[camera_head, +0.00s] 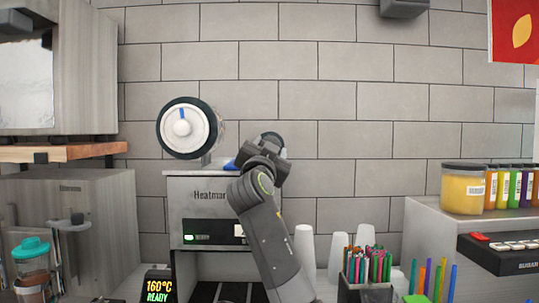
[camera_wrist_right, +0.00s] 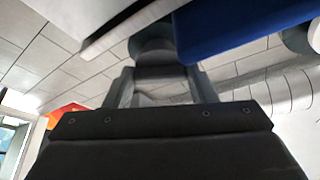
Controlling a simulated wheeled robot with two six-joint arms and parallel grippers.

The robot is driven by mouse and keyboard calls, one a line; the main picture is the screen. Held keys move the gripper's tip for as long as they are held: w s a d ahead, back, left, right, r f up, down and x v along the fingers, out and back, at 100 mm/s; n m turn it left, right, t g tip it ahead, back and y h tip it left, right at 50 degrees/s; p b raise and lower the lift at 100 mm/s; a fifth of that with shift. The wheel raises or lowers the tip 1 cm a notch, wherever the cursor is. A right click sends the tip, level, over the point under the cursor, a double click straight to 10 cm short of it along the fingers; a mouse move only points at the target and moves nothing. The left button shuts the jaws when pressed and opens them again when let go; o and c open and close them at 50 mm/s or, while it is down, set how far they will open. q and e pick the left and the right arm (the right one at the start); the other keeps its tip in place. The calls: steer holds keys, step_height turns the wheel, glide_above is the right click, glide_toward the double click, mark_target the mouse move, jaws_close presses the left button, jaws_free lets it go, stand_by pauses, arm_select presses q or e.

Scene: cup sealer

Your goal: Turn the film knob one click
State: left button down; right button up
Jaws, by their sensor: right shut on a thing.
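The cup sealer (camera_head: 180,212), a grey box marked "Heatmar...", stands at the centre against the tiled wall, with a large film roll (camera_head: 200,146) above it. The roll has a white hub with a blue mark near the top. My right gripper (camera_head: 264,152) is raised at the sealer's upper right and is shut on a dark round knob (camera_head: 273,138), mostly hidden behind the jaws. In the right wrist view the knob (camera_wrist_right: 152,45) shows at the fingertips of my right gripper (camera_wrist_right: 160,86). My left gripper is not in view.
White cups (camera_head: 304,250) and a pen holder (camera_head: 366,270) stand right of my forearm. A display (camera_head: 158,286) reads 160°C READY.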

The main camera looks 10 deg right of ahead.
steer(key=shift+w+f+m, duration=0.1)
steer(key=shift+f+m, duration=0.15)
steer(key=shift+m, duration=0.15)
steer(key=o, duration=0.8)
steer(key=shift+o, duration=0.9)
steer(key=shift+r, duration=0.15)
steer(key=b+v, duration=0.6)
steer(key=v, duration=1.1)
steer(key=shift+a+b, duration=0.3)
